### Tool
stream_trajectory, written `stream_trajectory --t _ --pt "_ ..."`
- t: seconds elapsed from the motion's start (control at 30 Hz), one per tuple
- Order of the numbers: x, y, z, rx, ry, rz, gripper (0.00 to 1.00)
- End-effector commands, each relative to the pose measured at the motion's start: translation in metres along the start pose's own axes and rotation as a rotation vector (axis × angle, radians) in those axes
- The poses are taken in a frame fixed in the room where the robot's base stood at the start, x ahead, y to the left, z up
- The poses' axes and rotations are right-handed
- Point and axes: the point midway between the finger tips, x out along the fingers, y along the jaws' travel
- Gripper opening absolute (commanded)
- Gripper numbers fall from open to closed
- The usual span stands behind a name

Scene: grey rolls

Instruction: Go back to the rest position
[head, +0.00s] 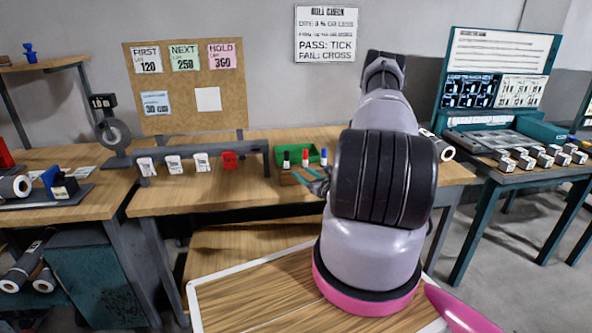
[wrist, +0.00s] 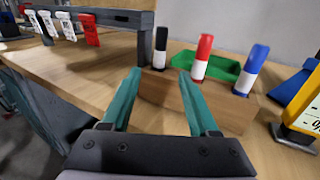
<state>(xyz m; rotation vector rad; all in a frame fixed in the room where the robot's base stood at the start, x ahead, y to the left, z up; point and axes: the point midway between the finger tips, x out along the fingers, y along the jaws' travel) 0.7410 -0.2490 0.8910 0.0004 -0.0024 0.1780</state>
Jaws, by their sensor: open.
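My gripper (wrist: 156,82) is open and empty in the wrist view, its two teal fingers spread apart above the front of the workbench. Its tips are close to a wooden block (wrist: 215,104) that holds a black marker (wrist: 160,47), a red marker (wrist: 202,58) and a blue marker (wrist: 250,70) upright. In the head view my gripper (head: 316,186) shows just left of my arm, beside the same block (head: 288,178). I cannot tell whether a finger touches the block. My arm hides part of the bench behind it.
A green tray (head: 312,160) lies behind the markers. White tags and a red tag (head: 229,160) hang on a grey rail to the left. A yellow sign (wrist: 299,100) stands at the right in the wrist view. The workbench (head: 200,198) is bare in front of the rail.

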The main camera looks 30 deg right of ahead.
Motion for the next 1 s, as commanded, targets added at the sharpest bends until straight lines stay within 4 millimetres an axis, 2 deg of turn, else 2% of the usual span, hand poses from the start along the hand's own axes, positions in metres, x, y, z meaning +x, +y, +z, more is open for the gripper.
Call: stream_trajectory --t 0.1,0.2,0.77,0.87,0.97,1.0 --pt "-0.012 0.0 0.0 0.001 0.001 -0.001 0.61" --pt "-0.016 0.0 0.0 0.0 0.0 0.0 0.61" --pt "-0.015 0.002 0.004 -0.005 -0.005 0.012 0.61" --pt "-0.005 0.012 0.025 -0.026 -0.025 0.077 0.61" --pt "0.009 0.035 0.067 -0.073 -0.06 0.213 0.61" --pt "0.014 0.048 0.087 -0.099 -0.075 0.283 0.61"
